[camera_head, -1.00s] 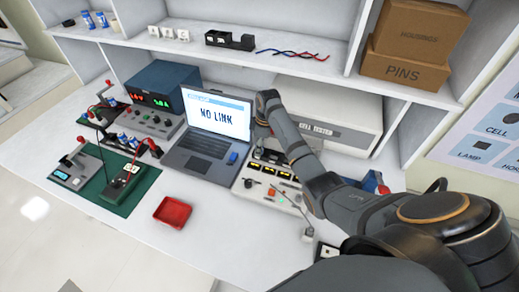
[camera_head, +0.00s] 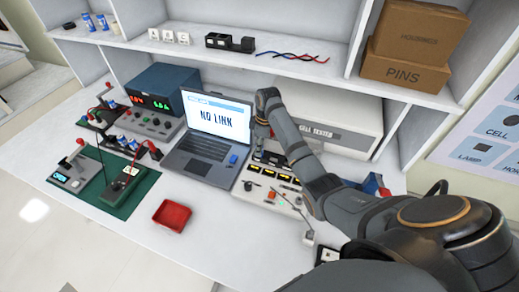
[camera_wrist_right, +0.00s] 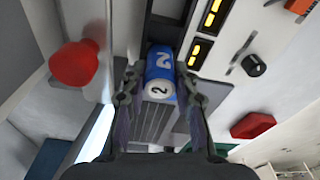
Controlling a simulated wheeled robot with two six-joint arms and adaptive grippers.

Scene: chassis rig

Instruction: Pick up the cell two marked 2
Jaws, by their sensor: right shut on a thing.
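The cell two (camera_wrist_right: 160,72) is a blue and white cylinder with the digit 2 on its side and on its end. It shows in the right wrist view between the fingers of my right gripper (camera_wrist_right: 160,90), which is shut on it. A dark slotted holder lies behind the cell; I cannot tell whether the cell still touches it. In the head view my right arm reaches over the cell tester's front panel (camera_head: 275,186), and its wrist (camera_head: 262,128) points down there. The cell cannot be made out in that view. My left gripper is not in view.
A laptop (camera_head: 208,160) reading NO LINK stands left of the panel. A red tray (camera_head: 172,215) lies in front. A green mat (camera_head: 125,198) with devices is at left. The shelf (camera_head: 290,45) and the tester box (camera_head: 335,125) are behind. A red knob (camera_wrist_right: 75,64) is near the gripper.

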